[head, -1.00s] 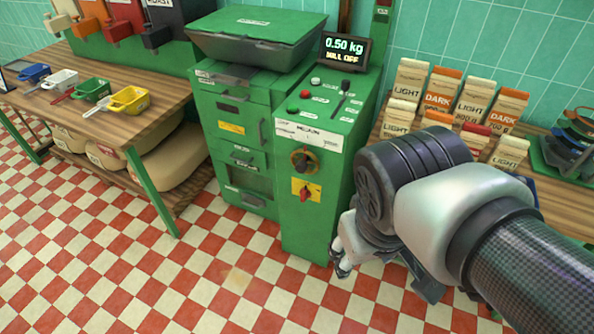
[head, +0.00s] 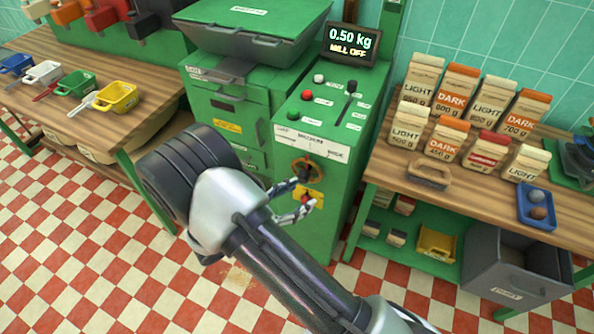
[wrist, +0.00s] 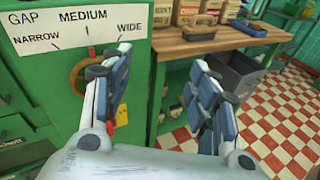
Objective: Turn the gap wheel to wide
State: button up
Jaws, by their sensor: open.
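The gap wheel (head: 307,167) is an orange ring on the front of the green mill (head: 318,225), below a white scale label (head: 312,145). The wrist view shows the wheel's ring (wrist: 78,76) partly covered by my left finger. The label (wrist: 70,27) there reads GAP, NARROW, MEDIUM and WIDE. My gripper (head: 306,193) is open and empty, close in front of the wheel. In the wrist view my gripper (wrist: 160,78) has its left finger over the wheel and its right finger out beside the mill. Contact is unclear.
A yellow plate with a red switch (head: 305,199) sits just below the wheel, partly behind my fingers. The mill's display (head: 350,42) reads 0.50 kg, MILL OFF. A wooden table (head: 385,178) with coffee bags stands at the right. A grey bin (head: 510,275) is below it.

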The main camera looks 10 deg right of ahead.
jog(key=a+f+n+t+y, duration=0.4)
jog(key=a+f+n+t, duration=0.35)
jog(key=f, duration=0.45)
jog(key=n+b, duration=0.1)
jog(key=b, duration=0.2)
send_near(301, 180)
jog(key=shift+g, duration=0.25)
jog(key=x, duration=0.9)
jog(key=shift+r, duration=0.2)
grip_shut()
